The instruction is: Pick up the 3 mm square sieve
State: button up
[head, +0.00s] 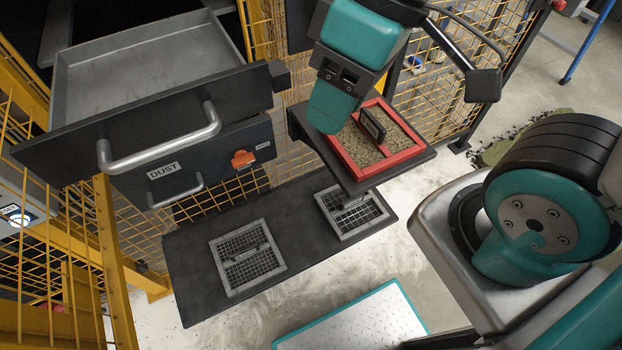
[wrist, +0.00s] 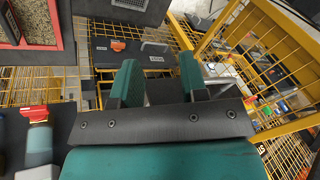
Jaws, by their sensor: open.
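Two square grey sieves with mesh and a central handle lie on a low dark shelf in the head view. The left sieve (head: 247,257) is the larger in view. The right sieve (head: 352,212) is partly overhung by the higher shelf's edge. I cannot read any mesh size on either, so I cannot tell which is the 3 mm one. My gripper (head: 335,108) is above the low shelf, in front of the red tray, holding nothing. In the wrist view its two teal fingers (wrist: 158,85) stand apart with a gap between them.
A red tray (head: 412,155) of grainy material sits on a small dark shelf (head: 372,183). An open grey drawer (head: 150,65) juts out above a drawer marked DUST (head: 160,172) with an orange latch (head: 243,159). Yellow mesh fencing (head: 440,80) surrounds this. A teal-edged plate (head: 355,325) lies in front.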

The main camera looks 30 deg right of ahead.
aim_at(246, 253)
jog(key=u, duration=1.45)
jog(key=k, duration=0.95)
jog(key=z, duration=0.9)
